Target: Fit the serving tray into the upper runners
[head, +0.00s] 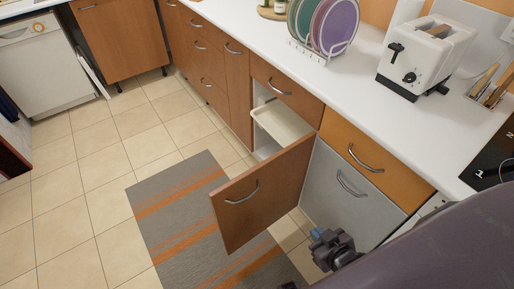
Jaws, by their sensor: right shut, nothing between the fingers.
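The cream serving tray (284,125) sits in the open lower cabinet below the counter, its front part sticking out past the opening. The runners are hidden, so I cannot tell whether the tray rests on them or at which level. The wooden cabinet door (262,192) stands swung open and hides the lower right of the opening. My right gripper (320,240) is shut and empty, low at the bottom right, in front of the grey cabinet front and apart from the tray. My left gripper is not in view.
A striped rug (185,215) lies on the tiled floor before the cabinets. The white counter (350,108) holds a toaster (425,58) and a rack of plates (335,25). A grey front (345,190) is right of the open door. The floor at left is clear.

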